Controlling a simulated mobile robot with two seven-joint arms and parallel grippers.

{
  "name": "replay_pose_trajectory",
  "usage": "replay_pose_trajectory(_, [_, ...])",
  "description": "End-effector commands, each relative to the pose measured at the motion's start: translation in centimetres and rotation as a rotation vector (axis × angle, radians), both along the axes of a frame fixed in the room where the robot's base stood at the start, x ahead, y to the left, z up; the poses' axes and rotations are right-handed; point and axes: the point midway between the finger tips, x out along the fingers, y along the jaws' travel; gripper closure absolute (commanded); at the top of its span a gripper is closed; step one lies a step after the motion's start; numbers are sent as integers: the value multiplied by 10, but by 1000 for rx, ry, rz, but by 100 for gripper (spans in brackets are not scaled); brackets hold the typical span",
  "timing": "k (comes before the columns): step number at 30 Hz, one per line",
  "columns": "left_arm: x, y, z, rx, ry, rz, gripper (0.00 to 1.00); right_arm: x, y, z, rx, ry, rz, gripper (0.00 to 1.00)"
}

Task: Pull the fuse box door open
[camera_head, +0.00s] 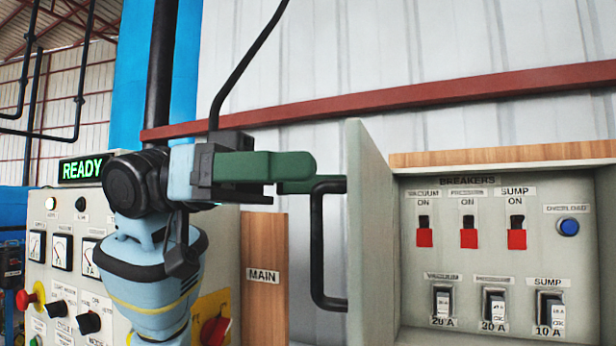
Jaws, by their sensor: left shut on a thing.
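The fuse box door (367,232) is a pale grey-green panel. It stands swung open at the left side of the fuse box (495,260), edge-on to me. Its black bar handle (317,245) sticks out to the left. My left gripper (300,175) has green fingers and is shut on the top part of the handle. The fingers hide part of that upper bar. Inside the box I see breakers (468,232) with red switches, fuses (494,308) below, and a blue overload button (569,226). My right gripper is not in view.
A control panel (62,275) with gauges, knobs and a lit READY sign (83,168) stands at the left, partly behind my arm. A wooden board with a MAIN label (263,276) is left of the door. A red rail (400,103) crosses the corrugated wall.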

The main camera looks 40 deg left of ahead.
Motion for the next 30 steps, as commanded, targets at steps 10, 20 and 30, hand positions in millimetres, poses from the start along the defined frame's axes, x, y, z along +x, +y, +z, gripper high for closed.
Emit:
replay_pose_trajectory(10, [-19, 20, 13, -16, -57, -26, 18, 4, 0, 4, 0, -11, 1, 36])
replay_pose_trajectory(20, [-14, 39, 12, -16, -51, -24, 18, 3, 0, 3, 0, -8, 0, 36])
replay_pose_trajectory(30, [-8, 60, 10, -15, -44, -21, 81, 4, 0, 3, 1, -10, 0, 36])
